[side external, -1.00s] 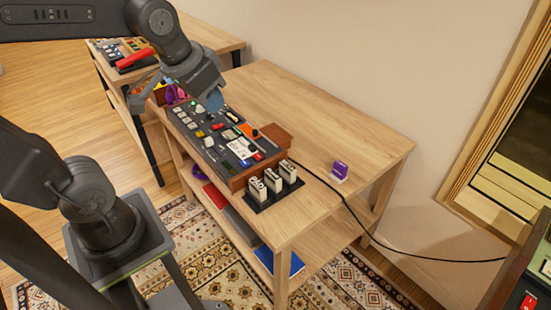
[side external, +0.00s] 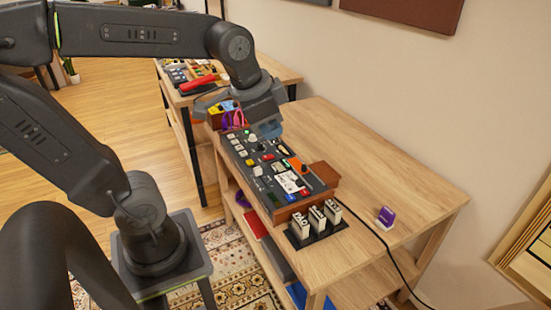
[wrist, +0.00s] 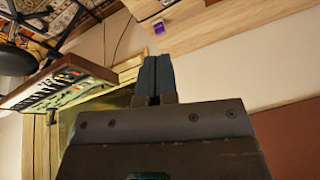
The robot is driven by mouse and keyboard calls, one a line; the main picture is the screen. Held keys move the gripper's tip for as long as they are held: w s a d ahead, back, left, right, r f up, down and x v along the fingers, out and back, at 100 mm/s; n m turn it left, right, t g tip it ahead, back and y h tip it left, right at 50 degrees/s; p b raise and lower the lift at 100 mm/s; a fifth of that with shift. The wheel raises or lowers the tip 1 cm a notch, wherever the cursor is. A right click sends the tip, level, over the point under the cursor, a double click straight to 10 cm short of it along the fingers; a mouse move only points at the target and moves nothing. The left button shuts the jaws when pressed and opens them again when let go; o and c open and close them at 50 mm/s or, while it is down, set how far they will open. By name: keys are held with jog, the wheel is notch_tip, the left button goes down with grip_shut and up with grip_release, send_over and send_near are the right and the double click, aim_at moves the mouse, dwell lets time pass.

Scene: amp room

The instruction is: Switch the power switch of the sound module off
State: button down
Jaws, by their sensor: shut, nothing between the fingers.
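The sound module (side external: 246,163) looks like the long dark panel with wooden end blocks on the wooden table. It carries several coloured buttons, levers and knobs. I cannot tell which control is its power switch. My gripper (side external: 268,130) is above the far part of this panel in the side view, and it hides some of the controls there. In the wrist view, my gripper (wrist: 156,78) has its two dark fingers together with nothing between them. Whether the fingertips touch the panel cannot be told.
White labelled blocks (side external: 316,222) stand in a dark holder at the panel's near end. A small purple item (side external: 385,216) sits on the table's clear right part. A second table (side external: 290,76) holds more gear behind. A wood-sided console (wrist: 52,88) shows in the wrist view.

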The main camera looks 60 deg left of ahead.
jog(key=w+a+m+g, duration=0.2)
jog(key=w+a+m, duration=0.3)
jog(key=w+a, duration=0.35)
jog(key=m+g, duration=0.4)
jog(key=m, duration=0.6)
send_over(266, 157)
jog(key=w, duration=0.2)
notch_tip(266, 157, down, 18)
jog(key=shift+a+h, duration=0.1)
jog(key=shift+h, duration=0.2)
jog(key=f, duration=0.4)
jog(key=s+f, duration=0.1)
jog(key=f, duration=0.9)
jog(key=shift+s, duration=0.4)
